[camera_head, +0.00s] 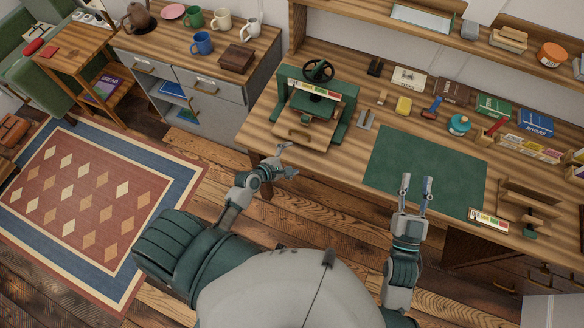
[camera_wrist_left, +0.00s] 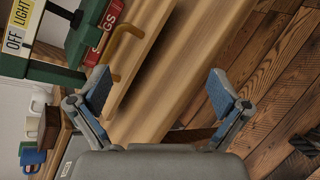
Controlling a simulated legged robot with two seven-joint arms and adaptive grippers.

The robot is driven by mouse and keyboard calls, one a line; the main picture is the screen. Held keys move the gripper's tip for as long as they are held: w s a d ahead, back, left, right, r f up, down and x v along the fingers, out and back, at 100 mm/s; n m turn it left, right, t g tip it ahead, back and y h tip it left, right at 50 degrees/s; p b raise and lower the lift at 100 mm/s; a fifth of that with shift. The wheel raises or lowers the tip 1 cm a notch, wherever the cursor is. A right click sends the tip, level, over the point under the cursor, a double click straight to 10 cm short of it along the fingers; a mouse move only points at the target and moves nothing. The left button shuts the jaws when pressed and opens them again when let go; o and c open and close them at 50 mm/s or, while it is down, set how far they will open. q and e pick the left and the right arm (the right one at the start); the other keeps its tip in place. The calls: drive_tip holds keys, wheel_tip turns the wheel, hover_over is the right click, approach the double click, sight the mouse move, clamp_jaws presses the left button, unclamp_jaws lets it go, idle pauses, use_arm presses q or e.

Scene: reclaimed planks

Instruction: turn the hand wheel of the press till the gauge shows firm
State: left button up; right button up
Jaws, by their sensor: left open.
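The green press (camera_head: 346,113) stands on the left part of the workbench. Its dark hand wheel (camera_head: 318,70) sits on top. The gauge strip (camera_head: 315,89) runs across the front with coloured bands; its reading is too small to tell. In the left wrist view part of the gauge (camera_wrist_left: 18,25) shows "OFF" and "LIGHT"; the wheel is out of that view. My left gripper (camera_head: 288,160) is open and empty, in front of the bench edge and below the press, apart from it. My right gripper (camera_head: 416,180) has its fingers apart and is empty, over the green mat.
The green mat (camera_head: 385,175) lies right of the press. A shelf (camera_head: 400,28) runs above the bench. Mugs (camera_head: 202,43) stand on the left cabinet.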

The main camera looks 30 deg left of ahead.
use_arm(q)
drive_tip(key=shift+s+f+m+g, duration=0.2)
drive_tip(key=shift+s+f, duration=0.1)
drive_tip(key=shift+f, duration=0.2)
drive_tip(key=shift+s+f+m+g, duration=0.1)
drive_tip(key=shift+s+f+m, duration=0.15)
drive_tip(key=shift+f, duration=0.2)
drive_tip(key=shift+d, duration=0.25)
use_arm(e)
drive_tip(key=shift+s+d+f, duration=0.15)
drive_tip(key=shift+s+f, duration=0.05)
drive_tip(key=shift+s, duration=0.1)
use_arm(q)
drive_tip(key=shift+r, duration=0.1)
drive_tip(key=shift+a, duration=0.25)
use_arm(e)
drive_tip(key=shift+a, duration=0.35)
use_arm(q)
drive_tip(key=shift+d, duration=0.15)
use_arm(e)
drive_tip(key=shift+d, duration=0.2)
